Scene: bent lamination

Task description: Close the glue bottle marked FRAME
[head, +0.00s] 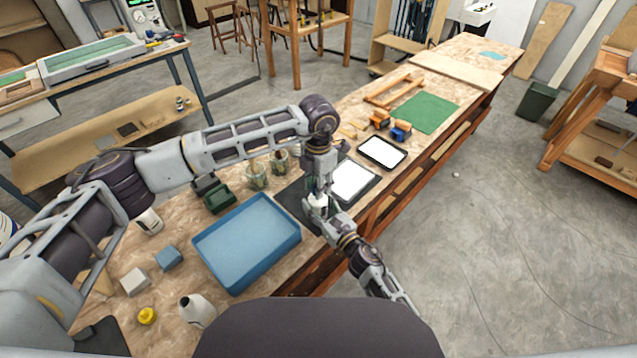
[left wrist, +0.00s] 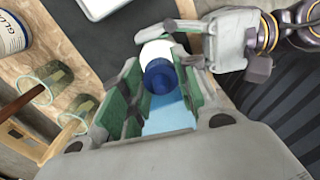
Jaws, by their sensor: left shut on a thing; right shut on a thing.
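My left gripper (head: 318,182) points down over the bench and is shut on a blue cap (left wrist: 160,76), seen between its green-lined fingers. My right gripper (head: 328,218) comes in from the lower right and is shut on a white bottle (head: 318,201), directly below my left gripper. In the left wrist view the bottle (left wrist: 157,50) shows behind the cap, with the right gripper (left wrist: 200,45) at its side. Whether the cap touches the bottle's neck I cannot tell. No marking on the bottle is readable.
A large blue tray (head: 205,247) lies left of the grippers. Another white bottle (head: 194,309) and a yellow cap (head: 147,316) are at the near end. Jars with brushes (head: 256,176) stand behind. White panels (head: 352,181) and a green mat (head: 427,112) lie farther along.

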